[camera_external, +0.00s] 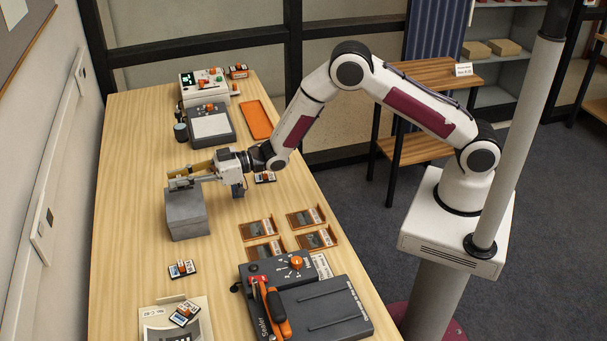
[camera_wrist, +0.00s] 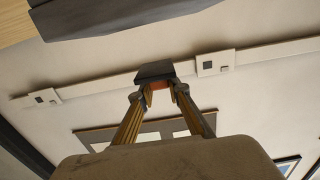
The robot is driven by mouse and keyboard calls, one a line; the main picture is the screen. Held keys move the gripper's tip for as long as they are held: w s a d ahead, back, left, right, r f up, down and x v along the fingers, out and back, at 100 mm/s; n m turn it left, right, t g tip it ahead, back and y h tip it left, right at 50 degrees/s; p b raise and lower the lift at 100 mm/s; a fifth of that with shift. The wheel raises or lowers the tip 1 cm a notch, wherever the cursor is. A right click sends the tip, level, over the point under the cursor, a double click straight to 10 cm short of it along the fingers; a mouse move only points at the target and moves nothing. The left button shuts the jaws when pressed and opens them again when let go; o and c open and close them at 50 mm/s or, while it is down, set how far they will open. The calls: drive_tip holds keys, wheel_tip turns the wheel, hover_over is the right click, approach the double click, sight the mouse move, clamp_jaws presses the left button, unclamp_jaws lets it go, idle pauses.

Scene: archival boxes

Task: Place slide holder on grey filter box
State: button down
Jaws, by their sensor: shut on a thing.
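My gripper (camera_external: 183,179) is shut on a small dark piece with an orange part, which appears to be a slide holder (camera_wrist: 154,71). It sits between the fingertips (camera_wrist: 158,93) in the wrist view. In the external view the fingers are at the top of the grey filter box (camera_external: 187,220), near its far edge. The held piece is small there, and I cannot tell whether it touches the box top. The grey box also shows as a dark shape at the top of the wrist view (camera_wrist: 120,16).
Other slide holders lie on the table, one (camera_external: 182,268) in front of the box and one (camera_external: 265,177) beyond my wrist. Several orange trays (camera_external: 258,229) lie right of the box. A sealer machine (camera_external: 310,302) fills the near right. The table left of the box is clear.

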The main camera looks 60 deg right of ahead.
sight(184, 201)
drive_tip(key=shift+f, duration=0.65)
drive_tip(key=shift+f, duration=0.1)
drive_tip(key=shift+f, duration=1.75)
drive_tip(key=shift+f, duration=0.15)
drive_tip(key=c, duration=1.9)
unclamp_jaws()
drive_tip(key=shift+r+v, duration=0.2)
drive_tip(key=shift+v, duration=5.8)
